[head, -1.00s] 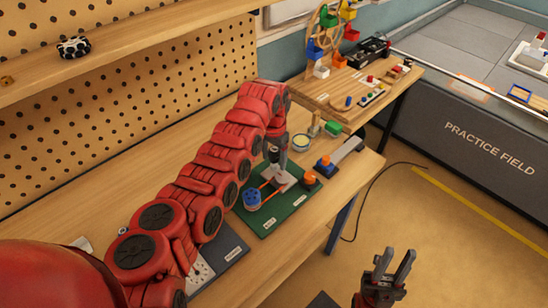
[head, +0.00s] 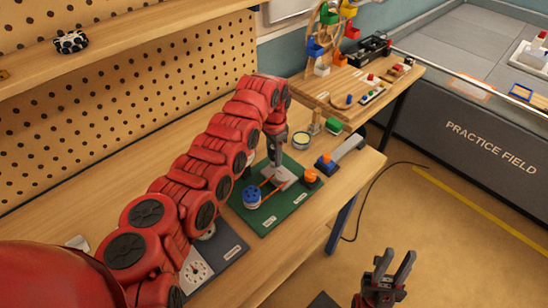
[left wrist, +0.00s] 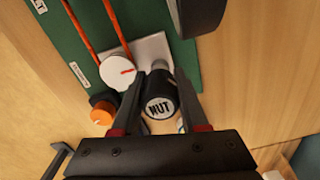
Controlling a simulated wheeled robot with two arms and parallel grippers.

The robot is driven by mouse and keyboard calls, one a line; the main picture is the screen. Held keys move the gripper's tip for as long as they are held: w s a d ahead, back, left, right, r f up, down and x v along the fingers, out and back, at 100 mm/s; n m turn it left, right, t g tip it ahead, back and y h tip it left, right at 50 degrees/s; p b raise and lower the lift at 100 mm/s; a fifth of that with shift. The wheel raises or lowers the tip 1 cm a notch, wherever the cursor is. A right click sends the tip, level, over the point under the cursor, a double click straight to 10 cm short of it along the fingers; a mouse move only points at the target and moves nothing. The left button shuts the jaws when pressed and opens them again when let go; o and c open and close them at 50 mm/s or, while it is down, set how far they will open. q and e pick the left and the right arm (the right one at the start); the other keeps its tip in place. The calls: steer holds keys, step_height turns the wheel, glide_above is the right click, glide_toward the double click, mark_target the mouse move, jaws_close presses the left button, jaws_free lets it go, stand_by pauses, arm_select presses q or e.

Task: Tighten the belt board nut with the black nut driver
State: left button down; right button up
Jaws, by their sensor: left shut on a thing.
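The black nut driver (left wrist: 160,103), its end cap marked NUT, is between the closed fingers of my left gripper (left wrist: 158,125). I see it from above in the left wrist view. My left gripper (head: 276,160) is over the green belt board (head: 265,222). The board carries a blue wheel (head: 252,195), a red belt, a pale plate (left wrist: 150,50) and a white disc with a red mark (left wrist: 118,72). The driver is over the plate's edge beside the disc. The nut is hidden, so contact cannot be told. My right gripper (head: 387,272) is open and empty off the bench.
An orange knob (head: 311,175) is at the board's right edge. A dial board (head: 198,265) lies nearer on the bench. A round tin (head: 301,141), a green block (head: 333,126) and a grey bar (head: 347,148) lie beyond. A pegboard backs the bench.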

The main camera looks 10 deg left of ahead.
arm_select(q)
steer(key=shift+w+m+b, duration=0.1)
steer(key=shift+m+b, duration=0.5)
steer(key=shift+m, duration=0.6)
steer(key=m+b, duration=0.1)
steer(key=m, duration=0.1)
steer(key=shift+f+m+b, duration=0.15)
steer(key=shift+m+b, duration=0.2)
steer(key=shift+m, duration=0.05)
steer(key=shift+m+b, duration=0.6)
steer(key=shift+m, duration=1.1)
steer(key=shift+c, duration=2)
jaws_free()
